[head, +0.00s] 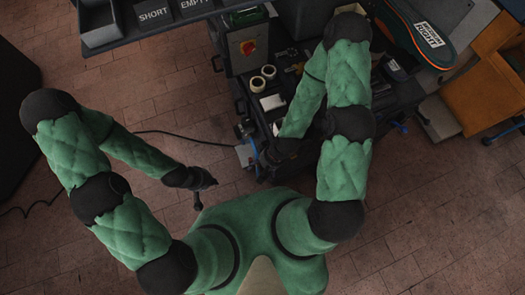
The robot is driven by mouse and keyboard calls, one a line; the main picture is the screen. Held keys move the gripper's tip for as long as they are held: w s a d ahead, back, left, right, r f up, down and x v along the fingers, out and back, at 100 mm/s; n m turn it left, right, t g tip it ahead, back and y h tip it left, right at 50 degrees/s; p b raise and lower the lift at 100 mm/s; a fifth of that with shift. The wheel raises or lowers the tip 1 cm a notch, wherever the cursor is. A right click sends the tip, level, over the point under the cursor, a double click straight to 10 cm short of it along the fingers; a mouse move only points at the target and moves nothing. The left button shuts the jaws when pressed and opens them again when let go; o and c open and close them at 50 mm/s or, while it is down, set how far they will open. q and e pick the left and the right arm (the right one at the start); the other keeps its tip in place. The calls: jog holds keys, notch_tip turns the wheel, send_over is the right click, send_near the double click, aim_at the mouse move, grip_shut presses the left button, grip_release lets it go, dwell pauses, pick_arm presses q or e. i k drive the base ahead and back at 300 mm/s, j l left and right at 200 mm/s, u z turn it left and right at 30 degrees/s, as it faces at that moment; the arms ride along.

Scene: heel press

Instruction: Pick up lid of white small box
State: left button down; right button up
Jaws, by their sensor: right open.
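A small white box-like block (272,102) lies on the dark cart top, just in front of two pale rolls; its lid cannot be told apart from its body at this size. My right gripper (262,158) hangs at the front edge of the cart, in front of the white block and apart from it. It is open, and I see nothing between its fingers. My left gripper (205,190) is over the brick floor, left of the cart and well away from the block. Its fingers are dark and small, so their opening is unclear.
Two pale rolls (263,77) stand behind the block. A machine with a red knob (248,47) is at the back. A rack with grey bins (100,24) is at upper left. A large insole (425,35) and an orange-brown wooden piece (492,95) are at right.

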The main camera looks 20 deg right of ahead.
aim_at(277, 101)
jog(key=k+l+z, duration=0.15)
jog(key=z, duration=0.7)
jog(key=j+z, duration=0.15)
jog(key=j, duration=0.45)
jog(key=j+z, duration=0.2)
jog(key=j, duration=0.4)
jog(key=k+j+z, duration=0.15)
jog(key=j, duration=0.45)
